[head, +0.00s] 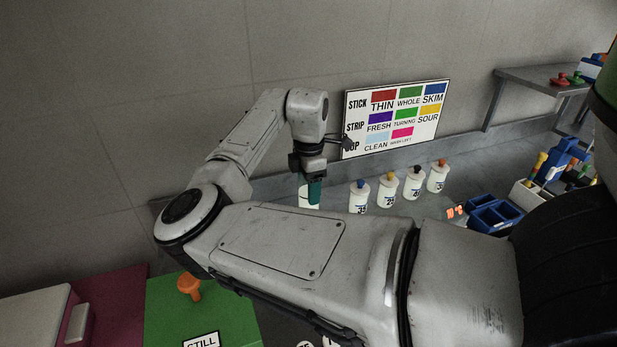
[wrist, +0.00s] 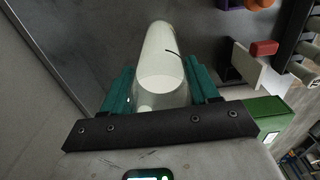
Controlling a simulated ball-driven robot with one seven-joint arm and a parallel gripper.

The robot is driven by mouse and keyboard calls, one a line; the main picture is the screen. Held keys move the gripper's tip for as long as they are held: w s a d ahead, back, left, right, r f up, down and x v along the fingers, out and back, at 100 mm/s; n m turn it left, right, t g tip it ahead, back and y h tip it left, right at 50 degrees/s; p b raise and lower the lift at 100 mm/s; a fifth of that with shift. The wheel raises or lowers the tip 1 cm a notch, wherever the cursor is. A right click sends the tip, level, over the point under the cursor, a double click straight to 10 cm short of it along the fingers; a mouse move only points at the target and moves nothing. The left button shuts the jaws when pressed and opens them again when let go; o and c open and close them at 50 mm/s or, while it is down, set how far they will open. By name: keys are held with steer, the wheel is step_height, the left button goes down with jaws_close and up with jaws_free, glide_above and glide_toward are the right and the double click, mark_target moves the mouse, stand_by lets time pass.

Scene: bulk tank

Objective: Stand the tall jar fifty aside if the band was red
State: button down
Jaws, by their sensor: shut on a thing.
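My gripper (head: 312,188) is shut on a pale, tall jar (head: 303,200) by the back wall. In the wrist view the jar (wrist: 162,62) lies between my two teal fingers (wrist: 160,92), with a dark curved mark on its side. No number shows on it. I cannot tell whether the held jar touches the bench.
A wall chart (head: 395,118) lists STICK, STRIP and CUP with coloured patches. Blue bins (head: 494,216) and a tool holder stand at the right. A shelf (head: 545,82) juts from the wall. A green box marked STILL (head: 195,310) with an orange knob is at front left.

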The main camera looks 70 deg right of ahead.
steer(key=shift+f, duration=1.1)
steer(key=shift+c, duration=1.4)
jaws_free()
steer(key=shift+f, duration=0.1)
step_height(320, 180, up, 12)
steer(key=b, duration=0.1)
steer(key=shift+b, duration=0.4)
